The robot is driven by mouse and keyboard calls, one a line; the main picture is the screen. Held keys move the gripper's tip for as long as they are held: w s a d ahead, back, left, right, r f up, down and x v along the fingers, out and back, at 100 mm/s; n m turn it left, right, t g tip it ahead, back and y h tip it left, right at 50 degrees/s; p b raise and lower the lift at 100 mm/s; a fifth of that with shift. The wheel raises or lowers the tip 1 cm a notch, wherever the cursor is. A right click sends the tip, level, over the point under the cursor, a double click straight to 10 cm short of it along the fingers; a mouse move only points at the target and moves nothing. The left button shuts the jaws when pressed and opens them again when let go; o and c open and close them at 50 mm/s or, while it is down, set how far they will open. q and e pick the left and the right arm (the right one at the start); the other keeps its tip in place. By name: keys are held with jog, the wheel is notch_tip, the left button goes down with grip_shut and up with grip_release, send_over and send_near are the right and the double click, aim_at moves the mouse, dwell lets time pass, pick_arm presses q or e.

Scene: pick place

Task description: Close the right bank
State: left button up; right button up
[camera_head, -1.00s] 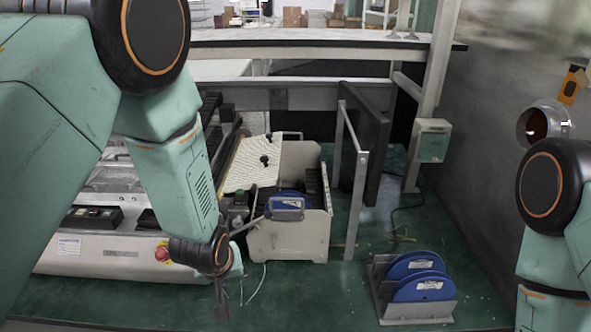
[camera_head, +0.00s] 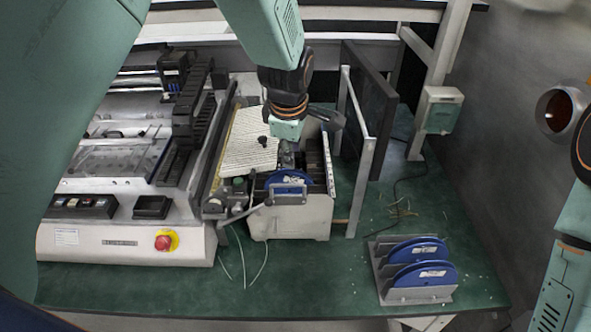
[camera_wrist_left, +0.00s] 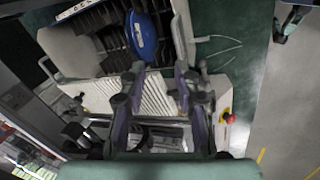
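The right bank is a pale box-like unit (camera_head: 290,222) at the right end of the machine, with dark slots, a blue reel (camera_head: 288,180) and a white ribbed cover (camera_head: 248,145). A grey lever handle (camera_head: 245,211) lies at its front left. My left gripper (camera_head: 287,152) hangs over the bank, beside the ribbed cover, and partly hides it. In the left wrist view, the fingers (camera_wrist_left: 158,82) are apart with nothing held between them; the ribbed cover (camera_wrist_left: 157,98) and blue reel (camera_wrist_left: 143,36) show beyond. My right gripper is out of view; only the right arm shows.
The machine (camera_head: 120,245) with a red stop button (camera_head: 163,243) stands left. A grey rack with blue reels (camera_head: 420,268) sits on the green table at right. An upright metal frame (camera_head: 357,165) stands close to the bank's right.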

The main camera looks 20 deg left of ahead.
aim_at(289, 185)
pick_arm(q)
jog(key=f+n, duration=0.1)
jog(key=f, duration=0.1)
jog(key=f+n, duration=0.1)
jog(key=f, duration=0.1)
jog(key=s+f+n+g, duration=0.1)
jog(key=f, duration=0.1)
jog(key=shift+a+f, duration=0.35)
jog(key=shift+w+a+f+p, duration=0.15)
jog(key=shift+f+p, duration=0.15)
jog(key=shift+f, duration=0.3)
jog(key=shift+d, duration=0.2)
jog(key=shift+c, duration=0.3)
jog(key=shift+a, duration=0.1)
grip_shut()
